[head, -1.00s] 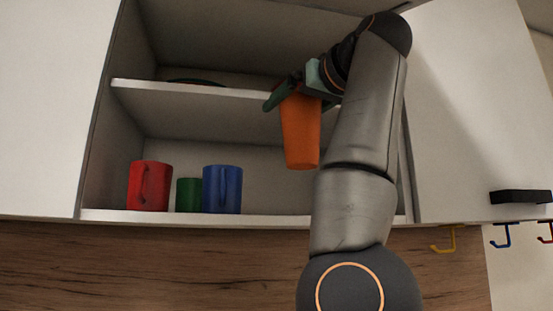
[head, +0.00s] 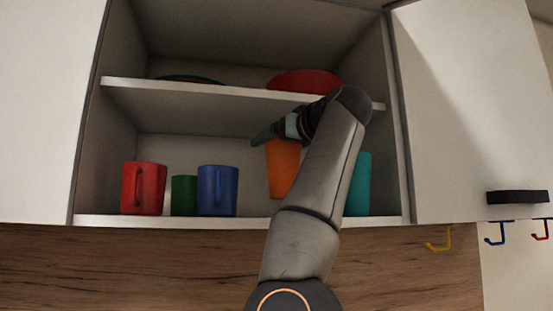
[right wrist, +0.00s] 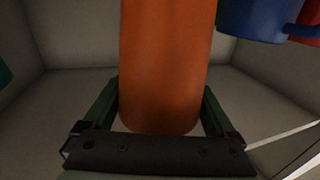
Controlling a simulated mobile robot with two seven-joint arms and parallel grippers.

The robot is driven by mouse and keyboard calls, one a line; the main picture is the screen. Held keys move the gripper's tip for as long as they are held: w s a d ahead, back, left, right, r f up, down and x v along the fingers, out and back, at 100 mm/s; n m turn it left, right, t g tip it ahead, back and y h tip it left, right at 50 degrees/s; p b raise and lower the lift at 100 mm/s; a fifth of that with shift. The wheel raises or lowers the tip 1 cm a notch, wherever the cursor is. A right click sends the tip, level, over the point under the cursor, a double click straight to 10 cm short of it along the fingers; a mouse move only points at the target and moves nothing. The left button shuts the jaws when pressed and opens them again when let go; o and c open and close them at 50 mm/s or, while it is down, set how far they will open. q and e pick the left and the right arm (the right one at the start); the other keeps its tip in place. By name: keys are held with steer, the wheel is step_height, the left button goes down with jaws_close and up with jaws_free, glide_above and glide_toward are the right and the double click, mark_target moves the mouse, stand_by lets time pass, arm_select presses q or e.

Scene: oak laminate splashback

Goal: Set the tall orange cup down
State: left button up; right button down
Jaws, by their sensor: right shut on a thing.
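The tall orange cup (head: 283,168) is roughly upright inside the cabinet's lower compartment, right of the blue mug (head: 217,190). My right gripper (head: 270,136) is shut on the cup near its upper end. In the right wrist view the orange cup (right wrist: 165,60) stands between the two fingers of the gripper (right wrist: 158,112). In the head view the cup's lower end looks higher than the mugs' bottoms; I cannot tell whether it touches the shelf. My forearm hides part of the cup's right side. My left gripper is not in view.
A red mug (head: 143,188) and a green cup (head: 184,195) stand left of the blue mug. A teal cup (head: 359,184) stands at the right, partly behind my arm. The upper shelf (head: 190,90) bears a red bowl (head: 305,80) and a dark green dish (head: 190,78).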

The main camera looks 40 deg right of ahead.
mark_target(276, 160)
step_height(276, 160, down, 2)
steer(key=shift+a+f, duration=0.1)
steer(key=shift+w+f, duration=0.2)
steer(key=shift+f, duration=0.25)
steer(key=shift+f, duration=0.35)
jaws_free()
steer(key=shift+r, duration=0.1)
